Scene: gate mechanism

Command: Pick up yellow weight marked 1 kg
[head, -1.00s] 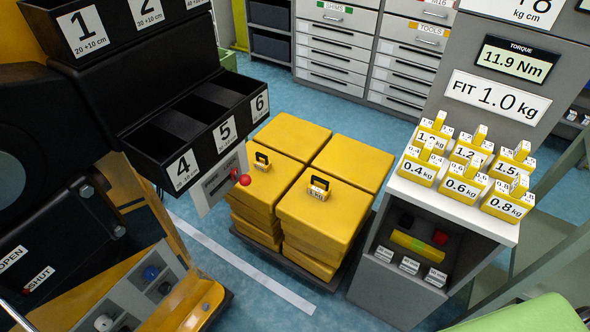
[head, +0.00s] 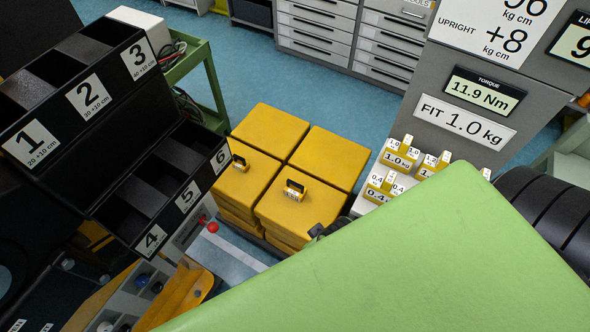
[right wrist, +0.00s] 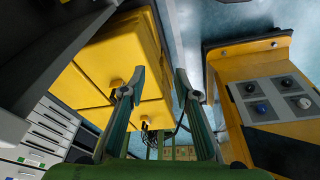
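The yellow weight marked 1.0 kg (head: 399,157) stands at the back left of the grey stand's shelf in the head view. A weight marked 0.4 kg (head: 380,190) stands in front of it, and more yellow weights beside them are partly hidden by my green arm. In the right wrist view my right gripper (right wrist: 160,80) has its two fingers apart with nothing between them. My left gripper is not in view.
Large yellow blocks (head: 300,212) stand stacked left of the stand. A black rack with numbered bins (head: 120,105) is at the left. Drawer cabinets (head: 318,35) line the back. In the right wrist view a yellow panel with knobs (right wrist: 222,75) is at the right.

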